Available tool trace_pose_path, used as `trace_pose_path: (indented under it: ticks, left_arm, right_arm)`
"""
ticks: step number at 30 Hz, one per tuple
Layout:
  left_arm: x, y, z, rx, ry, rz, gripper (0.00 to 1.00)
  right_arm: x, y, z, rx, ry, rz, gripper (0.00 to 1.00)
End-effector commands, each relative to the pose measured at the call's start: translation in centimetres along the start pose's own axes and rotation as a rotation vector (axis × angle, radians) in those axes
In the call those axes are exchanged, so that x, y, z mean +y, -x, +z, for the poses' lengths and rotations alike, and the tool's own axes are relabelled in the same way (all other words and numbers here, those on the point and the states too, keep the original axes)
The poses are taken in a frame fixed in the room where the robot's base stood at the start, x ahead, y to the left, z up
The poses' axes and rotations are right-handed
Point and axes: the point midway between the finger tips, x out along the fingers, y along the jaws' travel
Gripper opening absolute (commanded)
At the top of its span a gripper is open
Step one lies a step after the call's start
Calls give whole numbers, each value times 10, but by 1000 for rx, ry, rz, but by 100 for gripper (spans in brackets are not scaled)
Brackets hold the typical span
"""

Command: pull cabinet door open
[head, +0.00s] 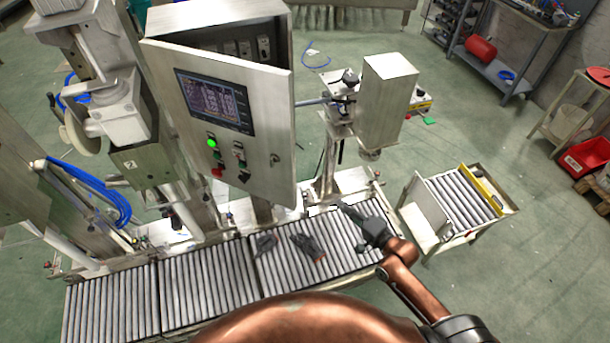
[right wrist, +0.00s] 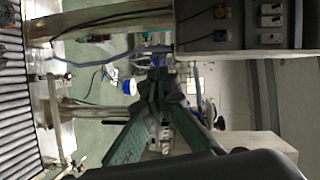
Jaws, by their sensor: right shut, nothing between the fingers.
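The grey metal cabinet (head: 215,18) stands at the upper middle of the head view. Its door (head: 262,105), with a screen, buttons and a lock, stands partly open; its right edge is away from the box, and switches show in the gap above it. The right wrist view shows the cabinet's interior (right wrist: 232,28) with its switches at upper right. My right gripper (head: 346,211) is shut and empty, to the right of the door's lower right edge and apart from it. Its closed fingers (right wrist: 158,78) show in the right wrist view. My left gripper is out of view.
A roller conveyor (head: 205,280) runs below the cabinet, with two dark glove-like items (head: 308,246) on it. A metal post with a box-shaped head (head: 388,90) stands right of the door. A roller cart (head: 462,200) stands further right, with open green floor around it.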

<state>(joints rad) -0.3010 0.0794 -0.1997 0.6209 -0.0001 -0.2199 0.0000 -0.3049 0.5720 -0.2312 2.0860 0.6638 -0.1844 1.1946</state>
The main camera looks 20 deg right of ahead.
Motion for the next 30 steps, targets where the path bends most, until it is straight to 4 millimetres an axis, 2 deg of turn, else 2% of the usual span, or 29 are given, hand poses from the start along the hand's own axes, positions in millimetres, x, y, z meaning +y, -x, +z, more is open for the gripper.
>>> trace_pose_path:
  ticks: [1,3,7,11,14,27,30]
  left_arm:
    - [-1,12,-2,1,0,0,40]
    - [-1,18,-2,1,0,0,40]
    - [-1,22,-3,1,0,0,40]
    - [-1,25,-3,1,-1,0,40]
    - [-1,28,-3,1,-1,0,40]
    - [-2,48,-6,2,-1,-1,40]
    - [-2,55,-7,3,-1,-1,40]
  right_arm:
    - [-44,3,7,-29,-42,-49,0]
    - [-81,7,17,-61,-96,-96,0]
    - [-118,12,28,-100,-155,-142,0]
    - [-128,6,32,-109,-172,-154,0]
    - [-130,-8,32,-108,-171,-156,0]
    - [-144,-89,40,-107,-167,-154,0]
    - [-144,-77,56,-108,-170,-151,0]
